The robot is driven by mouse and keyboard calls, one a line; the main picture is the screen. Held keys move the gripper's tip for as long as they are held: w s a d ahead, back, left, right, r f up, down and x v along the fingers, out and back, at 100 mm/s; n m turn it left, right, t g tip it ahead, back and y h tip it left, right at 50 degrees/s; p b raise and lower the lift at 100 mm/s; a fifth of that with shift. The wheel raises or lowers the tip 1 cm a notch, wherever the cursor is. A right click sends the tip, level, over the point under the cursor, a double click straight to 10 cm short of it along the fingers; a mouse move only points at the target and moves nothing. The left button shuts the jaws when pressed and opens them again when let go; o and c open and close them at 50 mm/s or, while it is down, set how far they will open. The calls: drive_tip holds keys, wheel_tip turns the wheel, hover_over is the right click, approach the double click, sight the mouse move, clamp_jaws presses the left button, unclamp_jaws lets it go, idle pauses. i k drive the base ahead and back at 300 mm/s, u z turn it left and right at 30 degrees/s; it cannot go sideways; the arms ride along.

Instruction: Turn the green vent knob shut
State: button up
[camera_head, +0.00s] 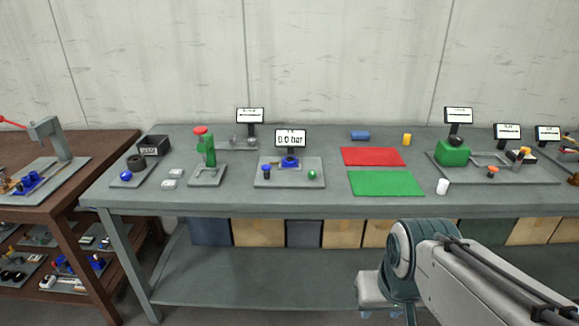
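A small round green knob (312,174) sits at the right front of a grey base plate (290,182) on the grey-green bench. I take it for the vent knob; whether it is open or shut cannot be told. On the same plate are a blue knob (266,171) at the left and a blue ring-shaped part (290,162) in the middle. A display (290,138) behind them reads 0.0 bar. My arm shows at the lower right, in front of the bench and well apart from the knob. My gripper is not in view.
A green-bodied press with a red top (207,150) stands left of the plate. A red mat (373,157) and a green mat (385,183) lie to the right, with a white cylinder (442,187) beyond. The bench's front edge lies between my arm and the plate.

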sight(312, 175)
drive_tip(key=u, duration=0.45)
drive_tip(key=i, duration=1.2)
drive_tip(key=z, duration=0.45)
